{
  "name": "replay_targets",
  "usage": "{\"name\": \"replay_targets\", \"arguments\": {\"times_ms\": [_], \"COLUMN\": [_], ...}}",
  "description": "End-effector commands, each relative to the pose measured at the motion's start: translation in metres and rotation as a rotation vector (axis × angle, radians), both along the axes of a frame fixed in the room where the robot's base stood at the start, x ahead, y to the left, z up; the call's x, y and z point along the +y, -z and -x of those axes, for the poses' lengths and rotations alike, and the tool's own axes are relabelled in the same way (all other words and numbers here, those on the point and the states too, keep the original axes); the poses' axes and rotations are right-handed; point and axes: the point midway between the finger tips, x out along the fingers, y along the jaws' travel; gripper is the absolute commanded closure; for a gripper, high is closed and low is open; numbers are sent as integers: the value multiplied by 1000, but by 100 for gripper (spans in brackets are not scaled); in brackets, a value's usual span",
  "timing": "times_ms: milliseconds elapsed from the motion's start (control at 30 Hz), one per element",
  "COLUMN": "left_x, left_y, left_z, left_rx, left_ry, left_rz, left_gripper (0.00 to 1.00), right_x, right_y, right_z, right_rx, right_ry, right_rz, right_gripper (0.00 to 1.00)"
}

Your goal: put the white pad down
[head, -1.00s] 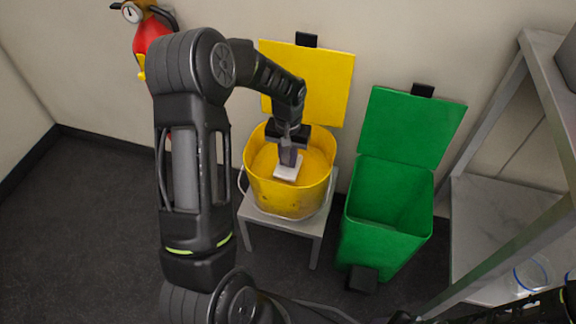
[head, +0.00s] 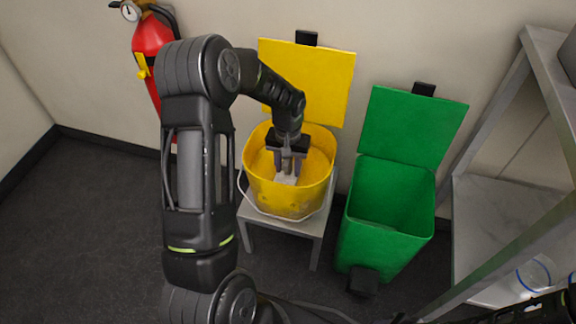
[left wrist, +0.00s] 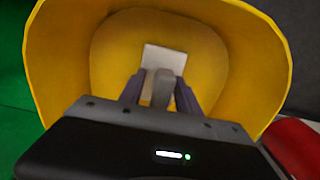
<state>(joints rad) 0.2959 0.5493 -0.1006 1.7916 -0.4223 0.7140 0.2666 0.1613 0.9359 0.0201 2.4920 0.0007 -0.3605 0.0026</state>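The white pad (head: 286,179) is low inside the yellow bucket (head: 290,201), and it also shows in the left wrist view (left wrist: 164,58). A grey-beige upright piece (left wrist: 163,88) stands at the pad between my fingers. My left gripper (head: 287,166) reaches down into the bucket over the pad. Its two fingers stand apart, one on each side of the upright piece, with narrow gaps visible in the left wrist view (left wrist: 161,85). The pad's underside is hidden, so its contact with the bucket floor cannot be seen. My right gripper is not in view.
The bucket stands on a small grey stool (head: 308,226), with a raised yellow lid (head: 325,80) behind it. A green bin (head: 385,225) with its lid up is close on the right. A red fire extinguisher (head: 152,50) hangs left. A metal shelf (head: 495,205) stands right.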

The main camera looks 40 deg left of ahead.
Motion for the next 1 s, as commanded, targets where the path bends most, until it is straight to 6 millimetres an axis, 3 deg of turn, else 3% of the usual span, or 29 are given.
{"name": "replay_targets", "arguments": {"times_ms": [367,800,1000], "left_x": [0,0,0], "left_y": [-13,-98,-120], "left_z": [0,0,0], "left_rx": [-2,-2,-1], "left_ry": [0,1,0], "left_rz": [-1,-1,0], "left_gripper": [60,60,60], "right_x": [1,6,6], "right_y": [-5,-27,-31], "right_z": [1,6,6], "right_rx": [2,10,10], "right_ry": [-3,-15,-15], "right_rz": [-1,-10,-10], "right_gripper": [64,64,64]}}
